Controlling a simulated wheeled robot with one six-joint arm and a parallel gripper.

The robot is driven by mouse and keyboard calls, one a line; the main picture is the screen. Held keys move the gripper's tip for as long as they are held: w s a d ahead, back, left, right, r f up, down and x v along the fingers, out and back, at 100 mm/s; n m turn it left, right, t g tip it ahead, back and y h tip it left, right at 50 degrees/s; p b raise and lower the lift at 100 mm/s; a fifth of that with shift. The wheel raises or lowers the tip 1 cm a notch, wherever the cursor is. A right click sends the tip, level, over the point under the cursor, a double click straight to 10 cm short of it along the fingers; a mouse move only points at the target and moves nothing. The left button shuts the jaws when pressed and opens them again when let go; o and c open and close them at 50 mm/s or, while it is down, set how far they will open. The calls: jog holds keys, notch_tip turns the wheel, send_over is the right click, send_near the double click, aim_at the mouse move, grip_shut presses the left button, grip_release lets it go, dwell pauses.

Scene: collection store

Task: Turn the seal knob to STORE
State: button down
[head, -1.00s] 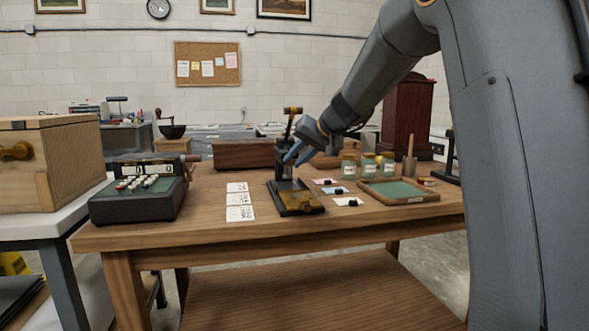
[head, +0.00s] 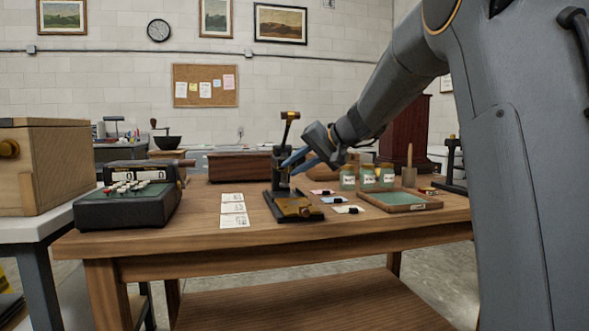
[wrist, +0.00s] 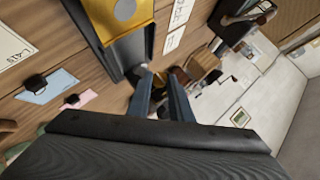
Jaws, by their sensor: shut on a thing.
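The black seal press (head: 276,200) stands on the wooden table, with a brass-topped lever (head: 289,116) raised above it and a brass plate (head: 300,208) on its base. My gripper (head: 287,165) reaches in from the right, its blue fingers at the upper body of the press. In the wrist view my gripper (wrist: 160,88) is closed around a small part there, taken as the seal knob; the fingers mostly hide it. The press's dark body and yellow plate (wrist: 115,12) show beyond the fingers. No STORE mark or knob setting is readable.
White cards (head: 233,209) lie left of the press. Coloured cards with dark pieces lie to its right, near labelled jars (head: 367,178) and a green-lined tray (head: 398,199). An old adding machine (head: 130,200) stands at the left. The front table edge is clear.

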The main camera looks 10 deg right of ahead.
jog(key=c, duration=1.6)
grip_release()
jog(key=p+v, duration=0.1)
jog(key=v, duration=0.6)
jog(key=shift+s+d+r, duration=0.2)
jog(key=shift+s+d, duration=0.05)
